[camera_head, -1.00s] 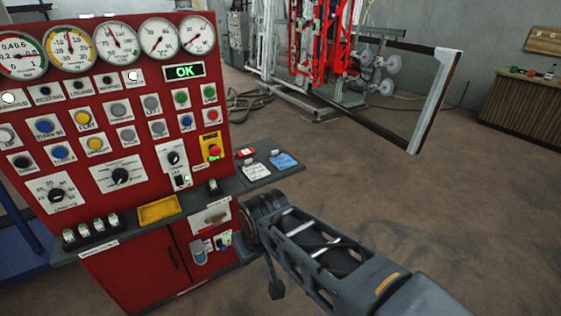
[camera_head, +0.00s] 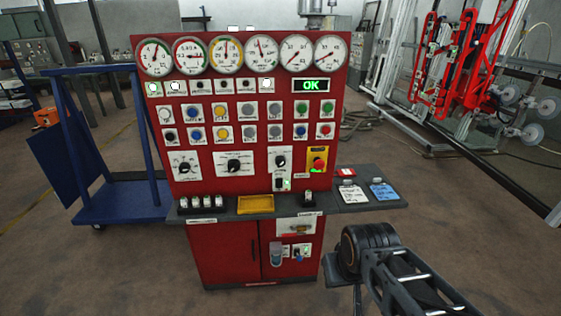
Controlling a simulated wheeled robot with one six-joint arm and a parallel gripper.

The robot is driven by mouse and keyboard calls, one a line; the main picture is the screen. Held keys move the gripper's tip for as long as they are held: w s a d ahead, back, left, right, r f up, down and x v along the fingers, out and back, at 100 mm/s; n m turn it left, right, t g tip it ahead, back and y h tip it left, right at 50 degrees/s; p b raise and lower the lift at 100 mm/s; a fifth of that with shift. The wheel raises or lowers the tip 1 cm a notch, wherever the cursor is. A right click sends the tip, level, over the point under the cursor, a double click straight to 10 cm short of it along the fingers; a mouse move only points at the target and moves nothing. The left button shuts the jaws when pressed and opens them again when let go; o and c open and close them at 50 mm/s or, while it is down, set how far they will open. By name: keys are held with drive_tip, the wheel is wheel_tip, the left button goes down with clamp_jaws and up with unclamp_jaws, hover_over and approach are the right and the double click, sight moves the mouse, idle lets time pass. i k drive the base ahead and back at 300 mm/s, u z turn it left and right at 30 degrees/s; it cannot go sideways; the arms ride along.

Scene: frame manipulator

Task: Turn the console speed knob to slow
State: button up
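The red console (camera_head: 215,240) stands upright in the middle of the head view, facing me. Its lower panel row has three black rotary knobs on white plates: a left knob (camera_head: 184,167), a middle knob (camera_head: 234,165) and a right knob (camera_head: 281,161). Their labels are too small to read, so I cannot tell which one is the speed knob or its setting. My arm shows at the lower right, in front of the console's right side and apart from the knobs. I cannot make out my gripper's fingers.
A grey shelf (camera_head: 345,204) juts out below the panel, with a yellow tray (camera_head: 255,205) and cards on it. A red emergency button (camera_head: 318,163) is right of the knobs. A blue cart (camera_head: 122,201) stands left. A red lifting frame (camera_head: 455,65) is right. Floor is free in front.

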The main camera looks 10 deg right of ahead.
sight(279, 160)
drive_tip(key=u, duration=0.55)
drive_tip(key=k, duration=0.6)
drive_tip(key=u, duration=1.15)
drive_tip(key=i, duration=1.35)
drive_tip(key=z, duration=1.05)
drive_tip(key=i, duration=0.35)
drive_tip(key=z, duration=0.4)
